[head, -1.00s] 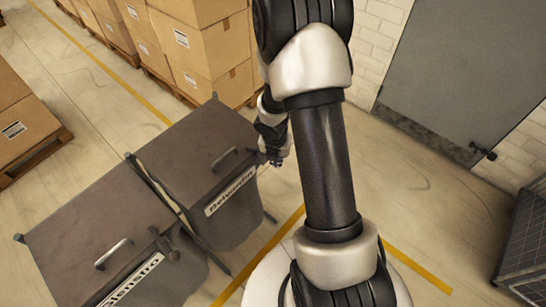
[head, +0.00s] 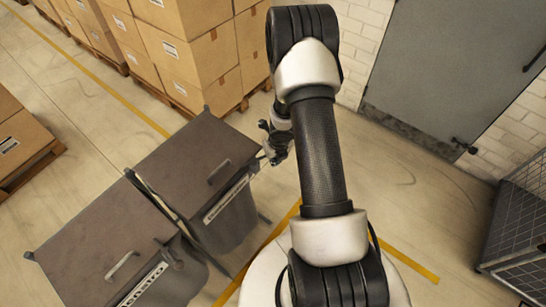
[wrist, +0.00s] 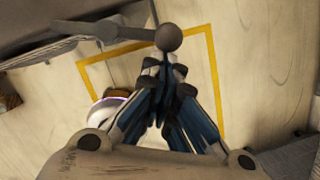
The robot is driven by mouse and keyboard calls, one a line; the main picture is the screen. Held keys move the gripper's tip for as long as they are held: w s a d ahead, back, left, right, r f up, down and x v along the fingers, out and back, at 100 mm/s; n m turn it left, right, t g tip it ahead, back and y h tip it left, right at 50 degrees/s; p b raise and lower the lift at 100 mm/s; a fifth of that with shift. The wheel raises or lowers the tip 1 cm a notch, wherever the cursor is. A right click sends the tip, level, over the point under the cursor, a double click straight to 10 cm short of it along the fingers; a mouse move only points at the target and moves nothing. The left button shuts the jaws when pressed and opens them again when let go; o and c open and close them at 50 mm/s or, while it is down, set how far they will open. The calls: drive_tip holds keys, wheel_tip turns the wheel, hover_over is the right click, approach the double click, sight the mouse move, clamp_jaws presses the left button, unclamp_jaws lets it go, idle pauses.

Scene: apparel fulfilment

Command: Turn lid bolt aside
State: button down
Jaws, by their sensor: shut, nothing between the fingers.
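Two dark grey lidded bins stand side by side at the left of the head view: a far bin (head: 190,150) and a near bin (head: 85,235). Each lid has a metal handle. My gripper (head: 275,158) is at the right front edge of the far bin's lid. In the wrist view my gripper (wrist: 165,72) is shut and empty. A dark bar with a round knob, seemingly the lid bolt (wrist: 168,39), lies just beyond the fingertips. I cannot tell whether they touch it. In the head view the far bin's bolt is not clear; a similar dark knob (head: 171,256) shows on the near bin.
Stacked cartons (head: 190,50) stand on pallets behind the bins, with another carton pallet (head: 28,165) at left. A grey door (head: 450,70) is in the brick wall. A wire cage (head: 515,235) stands at right.

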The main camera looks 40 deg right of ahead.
drive_tip(key=w+d+n+p, duration=0.1)
drive_tip(key=n+p, duration=0.1)
drive_tip(key=shift+w+y+p, duration=0.3)
drive_tip(key=shift+w+p, duration=0.05)
drive_tip(key=shift+w+d, duration=0.1)
drive_tip(key=shift+w, duration=0.05)
idle(0.5)
